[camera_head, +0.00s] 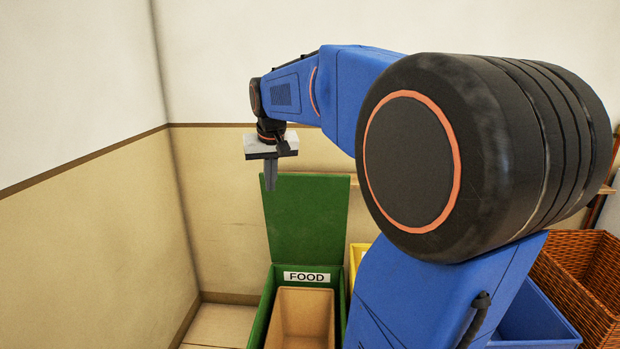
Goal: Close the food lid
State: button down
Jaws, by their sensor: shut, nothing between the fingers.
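The green food bin (259,322) stands on the floor below my arm, with a white "FOOD" label (307,277) at its back edge and a tan inner container (303,309). Its green lid (312,222) stands open and upright behind the bin's opening. My gripper (270,184) points down with its fingers together and nothing between them. In the picture it overlaps the upper left corner of the lid. I cannot tell whether it touches the lid or how far in front of it or behind it is.
A yellow bin (356,262) stands right of the food bin, partly hidden by my arm. A blue bin (527,318) and an orange-brown wicker basket (583,287) are farther right. Walls close off the left and back. Bare floor (217,325) shows left of the food bin.

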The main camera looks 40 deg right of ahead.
jog(key=w+d+r+m+g+h, duration=0.15)
jog(key=w+d, duration=0.35)
jog(key=d, duration=0.7)
jog(key=w+d+m+t+y, duration=0.1)
jog(key=w+d+m, duration=0.3)
jog(key=d, duration=0.9)
jog(key=shift+n+g+h, duration=0.25)
jog(key=shift+n+h, duration=0.1)
jog(key=shift+n, duration=0.4)
jog(key=x, duration=1)
jog(key=shift+w+a+f, duration=0.2)
jog(key=shift+w+f, duration=0.05)
jog(key=shift+w, duration=0.05)
jog(key=shift+s+a, duration=1.35)
jog(key=shift+a, duration=0.2)
